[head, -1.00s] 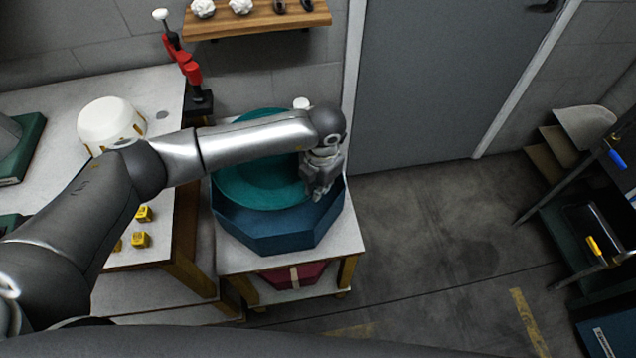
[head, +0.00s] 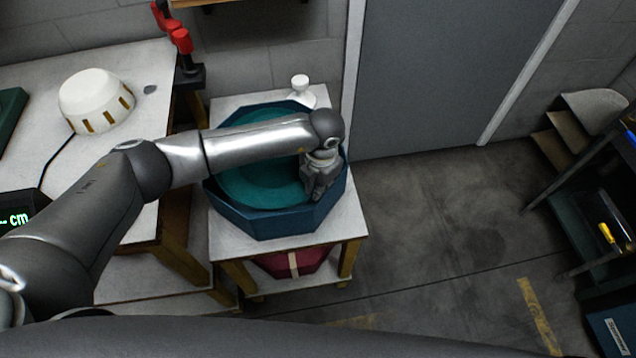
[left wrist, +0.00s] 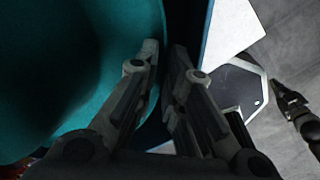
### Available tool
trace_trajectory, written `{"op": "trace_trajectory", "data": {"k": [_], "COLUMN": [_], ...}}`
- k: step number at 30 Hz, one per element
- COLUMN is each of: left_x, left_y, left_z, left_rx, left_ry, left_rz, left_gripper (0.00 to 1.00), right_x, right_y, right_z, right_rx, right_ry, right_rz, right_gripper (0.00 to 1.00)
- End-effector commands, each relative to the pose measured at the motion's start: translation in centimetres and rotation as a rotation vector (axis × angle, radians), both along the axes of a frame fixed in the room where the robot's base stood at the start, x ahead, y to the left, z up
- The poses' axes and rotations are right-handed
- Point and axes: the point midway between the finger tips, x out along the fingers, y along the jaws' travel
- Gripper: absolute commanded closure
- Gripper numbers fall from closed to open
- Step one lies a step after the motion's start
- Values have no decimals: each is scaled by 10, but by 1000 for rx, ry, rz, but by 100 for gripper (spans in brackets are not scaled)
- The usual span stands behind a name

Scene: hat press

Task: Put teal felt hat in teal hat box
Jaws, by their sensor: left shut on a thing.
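The teal felt hat (head: 260,188) lies brim-up inside the octagonal blue-teal hat box (head: 268,222) on a small white-topped table. Its brim appears to be within the box walls; whether it touches the bottom is hidden. My left gripper (head: 314,192) reaches down at the box's right side, shut on the brim. In the left wrist view the hat (left wrist: 75,70) fills the left, its brim edge at the left gripper's fingertips (left wrist: 163,52), beside the box wall (left wrist: 208,30). What looks like my right gripper (left wrist: 289,98) hangs at the right edge; its jaws are unclear.
A white knobbed object (head: 300,88) stands behind the box. A dark red box (head: 290,265) sits on the shelf below. A white slotted dome (head: 97,100) stands on the left workbench. The floor to the right is clear up to a dark rack (head: 590,225).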

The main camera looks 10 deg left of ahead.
Motion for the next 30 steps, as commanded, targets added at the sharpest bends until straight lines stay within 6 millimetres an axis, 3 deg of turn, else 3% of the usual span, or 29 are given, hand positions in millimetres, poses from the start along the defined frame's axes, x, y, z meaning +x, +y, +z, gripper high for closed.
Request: {"op": "trace_trajectory", "data": {"k": [1,15,30], "left_x": [0,-1,-1], "left_y": [0,-1,-1], "left_z": [-10,-53,-57], "left_rx": [-1,-2,-1], "left_ry": [1,1,1], "left_rz": [-1,-2,-2], "left_gripper": [100,100,100], "right_x": [0,1,1], "right_y": [0,-1,-4], "right_z": [-10,-47,-50], "right_rx": [0,-1,-5], "right_ry": [-1,-1,-2], "right_rz": [0,-1,0], "right_gripper": [100,100,100]}}
